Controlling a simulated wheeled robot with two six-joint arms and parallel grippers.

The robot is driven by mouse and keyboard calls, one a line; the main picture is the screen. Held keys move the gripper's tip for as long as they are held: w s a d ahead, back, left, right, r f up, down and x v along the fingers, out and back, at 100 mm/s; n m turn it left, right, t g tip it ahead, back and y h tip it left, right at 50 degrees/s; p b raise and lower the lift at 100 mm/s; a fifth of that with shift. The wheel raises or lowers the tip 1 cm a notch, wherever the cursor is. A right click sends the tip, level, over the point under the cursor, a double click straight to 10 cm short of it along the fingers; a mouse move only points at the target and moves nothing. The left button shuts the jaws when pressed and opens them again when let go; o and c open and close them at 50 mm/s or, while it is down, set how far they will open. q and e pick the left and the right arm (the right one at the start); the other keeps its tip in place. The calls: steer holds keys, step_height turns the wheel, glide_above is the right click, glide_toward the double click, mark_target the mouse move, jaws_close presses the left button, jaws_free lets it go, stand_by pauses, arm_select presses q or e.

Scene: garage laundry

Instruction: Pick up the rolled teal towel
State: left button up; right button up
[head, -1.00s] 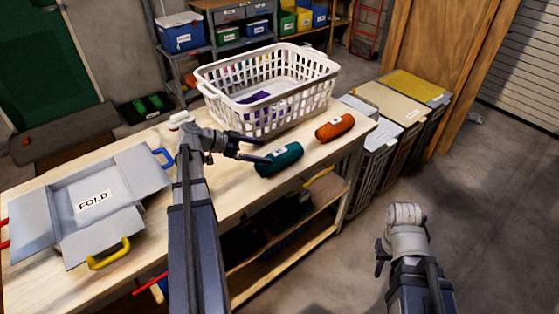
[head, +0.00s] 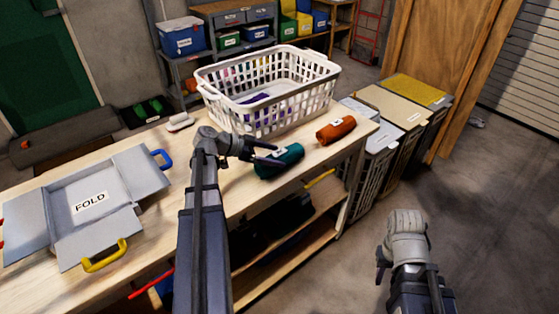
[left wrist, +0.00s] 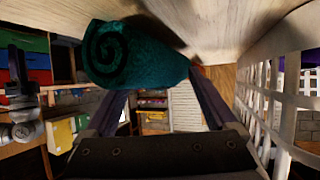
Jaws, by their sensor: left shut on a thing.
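The rolled teal towel (head: 280,161) lies at the front edge of the wooden table, in front of the white laundry basket. Its spiral end shows large in the left wrist view (left wrist: 135,55). My left gripper (head: 274,158) is shut on the towel, with a finger on each side of the roll. The picture does not settle whether the towel still touches the table. My right gripper (head: 382,262) hangs over the floor at the lower right, away from the table; its fingers are mostly hidden.
A rolled orange towel (head: 336,129) lies right of the teal one. The white basket (head: 290,112) stands close behind, with purple cloth inside. A grey folding board (head: 140,180) lies at left, a white brush (head: 180,122) behind my arm. Bins (head: 395,115) stand beyond the table's right end.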

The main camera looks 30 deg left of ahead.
mark_target(273, 154)
arm_select(q)
steer(key=c, duration=0.6)
steer(key=shift+r, duration=0.1)
steer(key=shift+c, duration=0.2)
steer(key=shift+r+p, duration=0.25)
steer(key=shift+p, duration=0.15)
jaws_close()
step_height(273, 154, up, 9)
steer(key=p, duration=0.9)
steer(key=shift+r, duration=0.2)
steer(key=shift+f, duration=0.1)
